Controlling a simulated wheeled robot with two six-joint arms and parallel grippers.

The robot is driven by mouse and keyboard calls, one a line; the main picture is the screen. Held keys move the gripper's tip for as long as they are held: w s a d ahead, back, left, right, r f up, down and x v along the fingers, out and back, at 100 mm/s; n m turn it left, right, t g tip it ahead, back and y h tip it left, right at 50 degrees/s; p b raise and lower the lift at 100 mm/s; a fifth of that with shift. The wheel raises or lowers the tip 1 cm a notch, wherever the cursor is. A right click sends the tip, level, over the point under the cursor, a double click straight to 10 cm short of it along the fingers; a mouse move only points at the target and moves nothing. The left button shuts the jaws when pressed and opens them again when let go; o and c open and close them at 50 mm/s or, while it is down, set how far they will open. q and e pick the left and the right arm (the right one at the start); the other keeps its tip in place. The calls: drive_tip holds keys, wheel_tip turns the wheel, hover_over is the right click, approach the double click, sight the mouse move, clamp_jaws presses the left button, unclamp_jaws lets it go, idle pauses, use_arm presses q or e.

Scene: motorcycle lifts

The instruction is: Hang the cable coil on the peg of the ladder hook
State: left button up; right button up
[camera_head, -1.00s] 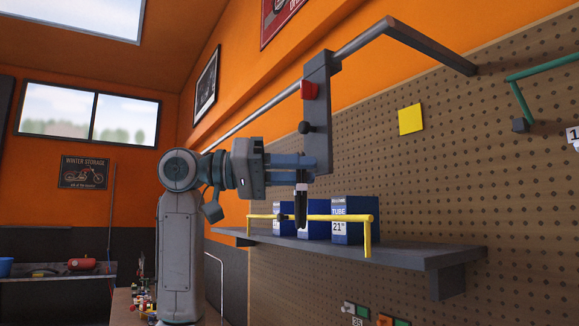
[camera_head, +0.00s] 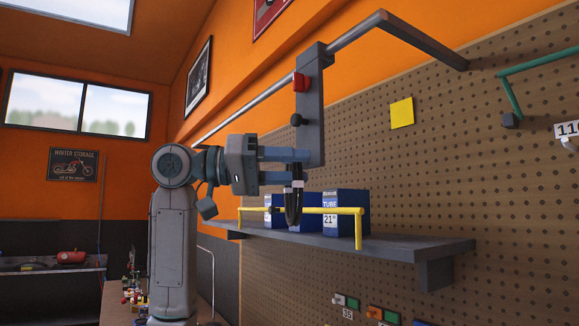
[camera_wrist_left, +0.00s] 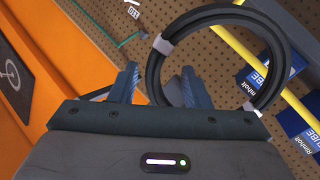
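My left gripper (camera_head: 298,166) is open, its two fingers apart beside the lower end of the grey ladder hook (camera_head: 313,95). That hook hangs from a metal rail and carries a red part and a black ball-ended peg (camera_head: 296,119). The black cable coil (camera_head: 293,207) hangs down at the fingertips, below the peg. In the left wrist view the coil (camera_wrist_left: 152,72) is a ring with grey ties. One side runs between the fingers with space around it, and the right finger (camera_wrist_left: 190,88) lies within the ring's outline. I cannot tell what bears it. My right gripper is out of view.
A grey shelf (camera_head: 400,245) with blue boxes (camera_head: 340,202) and a yellow bar (camera_head: 330,210) stands just behind and below the coil. The pegboard (camera_head: 450,140) holds a green bracket (camera_head: 535,68) at the right. The rail (camera_head: 260,100) runs above.

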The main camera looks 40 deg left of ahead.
use_arm(q)
drive_tip(key=shift+o, duration=0.3)
drive_tip(key=shift+w+d, duration=0.1)
drive_tip(key=shift+w, duration=0.05)
drive_tip(key=shift+s+a, duration=0.3)
drive_tip(key=shift+a, duration=0.1)
drive_tip(key=b+v, duration=0.4)
drive_tip(key=v, duration=0.5)
drive_tip(key=shift+s+a, duration=0.25)
drive_tip(key=shift+a, duration=0.1)
